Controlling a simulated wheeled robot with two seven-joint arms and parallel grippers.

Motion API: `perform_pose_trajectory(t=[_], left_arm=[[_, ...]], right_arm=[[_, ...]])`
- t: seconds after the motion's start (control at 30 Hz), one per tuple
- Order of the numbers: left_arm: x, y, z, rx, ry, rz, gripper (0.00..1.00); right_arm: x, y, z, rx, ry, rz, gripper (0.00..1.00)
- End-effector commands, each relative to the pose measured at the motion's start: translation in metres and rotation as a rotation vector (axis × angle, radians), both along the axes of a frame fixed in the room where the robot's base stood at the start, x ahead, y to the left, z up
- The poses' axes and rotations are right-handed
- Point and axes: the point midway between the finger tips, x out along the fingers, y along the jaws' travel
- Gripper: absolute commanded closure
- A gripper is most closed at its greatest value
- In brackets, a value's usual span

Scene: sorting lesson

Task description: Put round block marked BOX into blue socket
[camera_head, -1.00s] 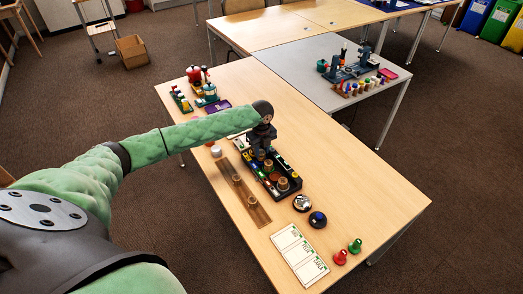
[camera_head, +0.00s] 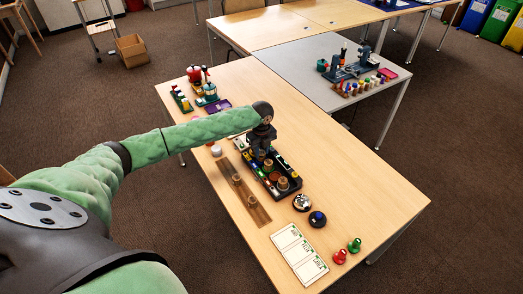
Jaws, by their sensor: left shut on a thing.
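My left gripper (camera_head: 261,147) points down over the far part of a dark tray (camera_head: 273,178) on the wooden table. It is shut on a round wooden block (camera_head: 262,155), which shows only in part below the fingers; I cannot read its marking. The tray holds sockets with coloured parts and other round wooden blocks, such as one at its near end (camera_head: 283,184). A blue socket is too small to tell apart, and part of the tray is hidden by the gripper. My right gripper is not in view.
A wooden rack (camera_head: 243,193) with round blocks lies left of the tray. The table's right part (camera_head: 360,190) is clear.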

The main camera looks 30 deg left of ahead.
Motion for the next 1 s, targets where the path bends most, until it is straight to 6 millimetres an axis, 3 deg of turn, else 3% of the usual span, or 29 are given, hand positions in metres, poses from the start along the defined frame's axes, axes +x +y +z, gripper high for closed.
perform_pose_trajectory(t=[0.5,0.53,0.57,1.0], left_arm=[[-0.0001,-0.0001,-0.0087,0.0,0.0,0.0,0.92],[0.0,0.0,-0.0087,0.0,0.0,0.0,0.69],[0.0001,-0.0001,-0.0084,0.0,0.0,0.0,0.63],[0.0001,-0.0001,-0.0085,0.0,0.0,0.0,0.62]], right_arm=[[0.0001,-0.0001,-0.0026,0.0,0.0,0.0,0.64],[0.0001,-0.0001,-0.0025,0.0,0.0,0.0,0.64],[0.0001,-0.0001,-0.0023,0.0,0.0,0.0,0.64],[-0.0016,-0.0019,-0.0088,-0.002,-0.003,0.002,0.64]])
